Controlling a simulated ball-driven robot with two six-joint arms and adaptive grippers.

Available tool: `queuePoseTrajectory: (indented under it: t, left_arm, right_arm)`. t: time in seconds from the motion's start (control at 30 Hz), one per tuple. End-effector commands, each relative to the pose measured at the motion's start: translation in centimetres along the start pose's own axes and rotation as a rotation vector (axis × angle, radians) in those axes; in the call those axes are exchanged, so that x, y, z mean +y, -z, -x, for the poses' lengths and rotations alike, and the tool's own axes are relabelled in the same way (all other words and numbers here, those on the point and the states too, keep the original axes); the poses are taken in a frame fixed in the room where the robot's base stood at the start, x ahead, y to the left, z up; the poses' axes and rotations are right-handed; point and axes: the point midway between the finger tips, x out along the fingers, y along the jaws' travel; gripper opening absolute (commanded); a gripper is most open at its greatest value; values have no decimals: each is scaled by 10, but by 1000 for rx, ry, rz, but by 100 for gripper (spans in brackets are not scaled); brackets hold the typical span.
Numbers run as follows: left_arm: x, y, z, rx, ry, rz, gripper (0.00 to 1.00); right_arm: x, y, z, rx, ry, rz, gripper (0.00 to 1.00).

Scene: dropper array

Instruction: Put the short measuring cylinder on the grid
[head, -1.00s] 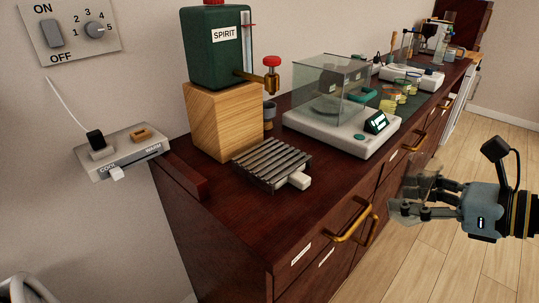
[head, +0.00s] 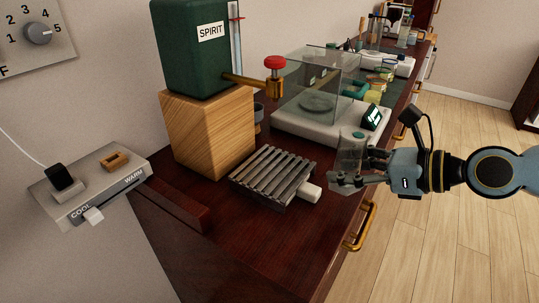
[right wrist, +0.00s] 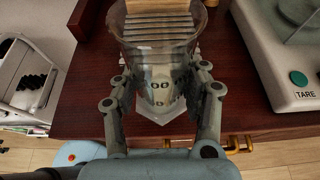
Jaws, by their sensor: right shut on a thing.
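The short measuring cylinder (head: 352,150) is clear glass and looks upright. My right gripper (head: 360,180) is shut on it and holds it at the front edge of the bench, to the right of the grid. In the right wrist view the cylinder (right wrist: 155,45) stands between my fingers (right wrist: 160,85), with its wide rim towards the grid. The grid (head: 272,174) is a grey slatted metal rack on the bench; it also shows in the right wrist view (right wrist: 155,28), partly seen through the glass. A white tab sticks out at its right. My left gripper is not in view.
A green SPIRIT tank (head: 190,45) on a wooden block (head: 207,130) stands behind the grid, its red-topped tap (head: 274,75) reaching out to the right. A balance (head: 310,125) with a glass shield stands right of the grid. Bare bench top lies in front.

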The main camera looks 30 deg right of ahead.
Motion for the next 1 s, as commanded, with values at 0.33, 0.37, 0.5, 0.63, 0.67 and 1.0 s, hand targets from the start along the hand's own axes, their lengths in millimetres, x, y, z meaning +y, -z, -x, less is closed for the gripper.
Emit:
queuePoseTrajectory:
  t: [0.33,0.37,0.5,0.63,0.67,1.0]
  left_arm:
    - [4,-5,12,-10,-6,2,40]
    - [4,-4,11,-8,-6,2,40]
    - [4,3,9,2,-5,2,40]
    - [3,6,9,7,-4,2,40]
    - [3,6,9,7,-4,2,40]
    - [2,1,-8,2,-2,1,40]
  right_arm:
    - [0,-40,-87,-13,1,-6,0]
    - [1,-43,-95,-12,0,-8,0]
    - [1,-54,-126,-8,-1,-5,0]
    - [0,-59,-140,-4,-2,-3,0]
    - [0,-60,-142,-3,-2,-2,0]
    - [1,-26,-157,-1,-3,-2,0]
